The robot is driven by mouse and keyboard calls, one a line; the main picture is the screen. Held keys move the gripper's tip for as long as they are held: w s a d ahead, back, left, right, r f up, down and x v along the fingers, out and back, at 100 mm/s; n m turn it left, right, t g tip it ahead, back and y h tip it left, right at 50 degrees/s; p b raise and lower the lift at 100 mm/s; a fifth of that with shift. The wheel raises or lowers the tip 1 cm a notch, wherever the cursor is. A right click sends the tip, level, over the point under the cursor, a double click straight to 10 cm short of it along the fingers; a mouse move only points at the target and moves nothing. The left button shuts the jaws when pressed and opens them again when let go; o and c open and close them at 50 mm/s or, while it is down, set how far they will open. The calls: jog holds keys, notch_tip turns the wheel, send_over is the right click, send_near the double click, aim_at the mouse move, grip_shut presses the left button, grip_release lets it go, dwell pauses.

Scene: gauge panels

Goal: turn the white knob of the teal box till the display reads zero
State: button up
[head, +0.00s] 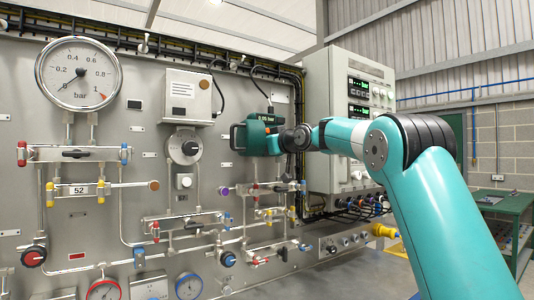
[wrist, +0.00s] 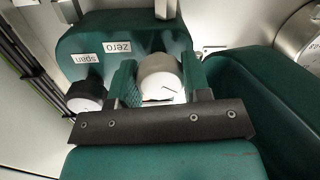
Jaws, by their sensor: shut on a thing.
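The teal box (head: 240,136) is on the panel in the head view, and its lit display (head: 268,119) appears to read 0.05 bar. In the wrist view the teal box (wrist: 110,40) is upside down, with tags "zero" and "span". The white knob (wrist: 158,72) is by the "zero" tag, with a dark mark on its face. My gripper (wrist: 160,88) is shut on the white knob, one finger on each side. In the head view my gripper (head: 274,140) is in front of the box and hides the knob.
A second knob (wrist: 84,97), dark with a pale face, is beside the "span" tag, close to my left finger. A large round gauge (head: 78,74) is at the left of the panel. A grey cabinet (head: 318,110) stands right of the box. Pipes and valves run below.

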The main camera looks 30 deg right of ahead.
jog(key=shift+f+n+b, duration=0.1)
jog(key=shift+n+b, duration=0.35)
jog(key=shift+n, duration=0.55)
jog(key=o, duration=0.9)
jog(key=s+b, duration=0.2)
jog(key=s, duration=0.3)
jog(key=s+d+r+b, duration=0.1)
jog(key=s+b, duration=0.1)
jog(key=s, duration=0.4)
jog(key=s+b, duration=0.2)
jog(key=s, duration=0.4)
jog(key=shift+s+d+r, duration=0.15)
jog(key=shift+r, duration=0.2)
